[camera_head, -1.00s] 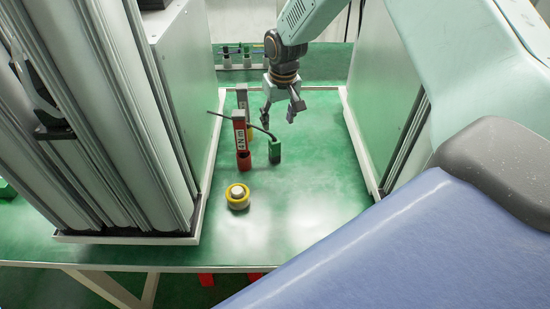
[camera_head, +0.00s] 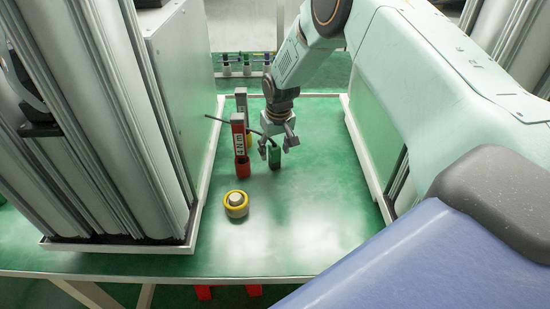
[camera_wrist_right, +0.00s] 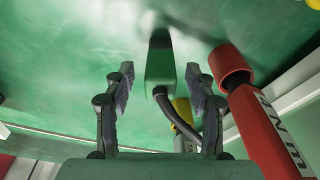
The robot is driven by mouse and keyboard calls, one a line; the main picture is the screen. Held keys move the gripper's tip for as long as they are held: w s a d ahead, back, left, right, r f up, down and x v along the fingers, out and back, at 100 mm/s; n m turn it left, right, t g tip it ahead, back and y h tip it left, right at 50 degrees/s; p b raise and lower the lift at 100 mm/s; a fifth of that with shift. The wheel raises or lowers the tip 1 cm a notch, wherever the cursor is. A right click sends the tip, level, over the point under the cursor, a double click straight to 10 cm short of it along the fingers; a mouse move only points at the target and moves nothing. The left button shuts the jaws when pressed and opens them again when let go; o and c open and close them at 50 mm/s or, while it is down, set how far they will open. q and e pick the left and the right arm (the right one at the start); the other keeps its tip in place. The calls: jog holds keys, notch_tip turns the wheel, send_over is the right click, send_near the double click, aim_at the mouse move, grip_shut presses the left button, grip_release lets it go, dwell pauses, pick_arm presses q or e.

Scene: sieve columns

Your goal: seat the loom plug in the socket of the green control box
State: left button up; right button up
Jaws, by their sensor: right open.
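A small green block with a dark cable, which looks like the loom plug (camera_head: 275,158), stands upright on the green table. In the right wrist view this green block (camera_wrist_right: 160,66) lies between the finger lines, its cable running down toward the lower right. My right gripper (camera_head: 277,147) is open just above and around the top of the block; its fingers (camera_wrist_right: 160,80) show a gap on both sides, and I see no grip. The cable's free end extends left past the red tool. I cannot make out the control box's socket. My left gripper is not in view.
A red tool marked 4Nm (camera_head: 238,148) stands close left of the block, another behind it. A yellow and white round piece (camera_head: 236,203) sits in front. Tall grey cabinets (camera_head: 100,120) flank both sides. Small connectors (camera_head: 246,66) stand at the back. The front right table is clear.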

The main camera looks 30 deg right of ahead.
jog(key=shift+s, duration=0.1)
jog(key=shift+w+f, duration=0.1)
jog(key=shift+w, duration=0.1)
jog(key=shift+c, duration=0.3)
jog(key=shift+w+f, duration=0.15)
jog(key=shift+w, duration=0.05)
jog(key=shift+c, duration=1.4)
jog(key=shift+s+r, duration=0.25)
jog(key=shift+s, duration=0.05)
jog(key=c, duration=0.5)
jog(key=shift+w+f, duration=0.15)
jog(key=shift+w, duration=0.05)
grip_shut()
jog(key=shift+s, duration=0.1)
